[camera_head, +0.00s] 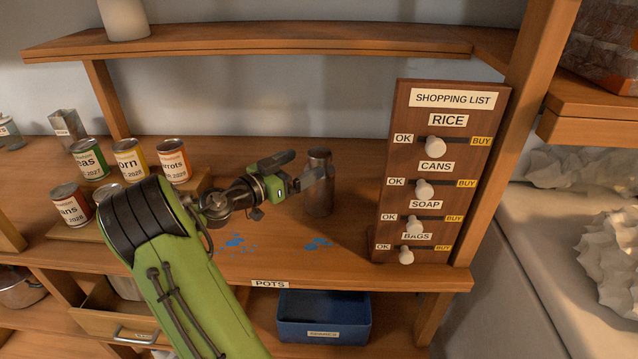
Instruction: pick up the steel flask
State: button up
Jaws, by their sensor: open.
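The steel flask (319,196) is a dark grey metal cylinder standing upright on the wooden shelf, left of the shopping list board. My gripper (312,180) is at the flask's upper left side, with my green arm reaching in from the lower left. The jaws are open and lie close against the flask in the picture. I cannot tell whether they touch it or how far they reach around it. The flask's left edge is partly hidden by the gripper.
The shopping list board (443,170) with white knobs stands close on the right. Several cans, including a carrots can (174,161), stand on the left. An upper shelf (250,40) runs above. A blue bin (323,316) sits below. Blue stains (237,242) mark the shelf front.

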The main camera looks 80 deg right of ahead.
aim_at(325, 149)
jog(key=x, duration=0.8)
jog(key=shift+s+d+p, duration=0.15)
jog(key=shift+d+p, duration=0.1)
jog(key=shift+p, duration=0.05)
jog(key=shift+a, duration=0.15)
jog(key=shift+c, duration=0.3)
jog(key=shift+r, duration=0.1)
grip_shut()
